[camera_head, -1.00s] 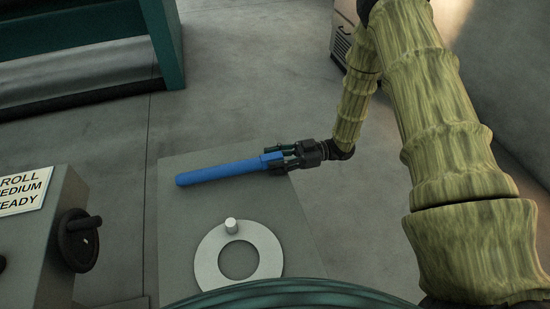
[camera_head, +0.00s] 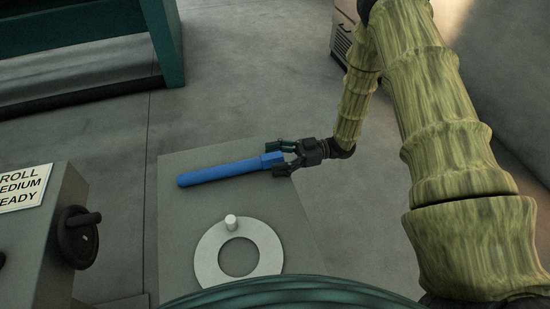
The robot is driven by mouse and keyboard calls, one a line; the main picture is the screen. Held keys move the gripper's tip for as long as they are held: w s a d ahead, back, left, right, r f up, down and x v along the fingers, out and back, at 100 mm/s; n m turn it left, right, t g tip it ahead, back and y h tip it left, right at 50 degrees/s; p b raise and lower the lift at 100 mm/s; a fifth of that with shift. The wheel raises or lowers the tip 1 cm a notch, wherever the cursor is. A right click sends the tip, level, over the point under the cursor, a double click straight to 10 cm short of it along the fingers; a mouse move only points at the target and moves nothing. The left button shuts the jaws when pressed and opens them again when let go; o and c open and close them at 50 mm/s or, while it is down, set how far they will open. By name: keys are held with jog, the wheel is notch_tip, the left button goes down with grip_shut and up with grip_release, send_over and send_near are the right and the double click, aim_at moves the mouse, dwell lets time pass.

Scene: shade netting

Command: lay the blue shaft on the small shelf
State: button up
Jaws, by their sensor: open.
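The blue shaft (camera_head: 225,171) lies across the grey flat top of the small shelf (camera_head: 180,230), near its far edge. Its thicker, angular end points right. My gripper (camera_head: 279,158) is at that right end with its fingers spread apart, one on the far side and one on the near side of the shaft's tip. I cannot tell whether a finger still touches the shaft. The shaft appears to rest on the surface.
A white ring with a small peg (camera_head: 238,252) lies on the same top, nearer to me. A grey box with a black handwheel (camera_head: 78,237) and a sign (camera_head: 24,187) stands at the left. A teal-framed bench (camera_head: 80,50) is at the back left.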

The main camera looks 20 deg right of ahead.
jog(key=d, duration=1.1)
jog(key=shift+d, duration=0.4)
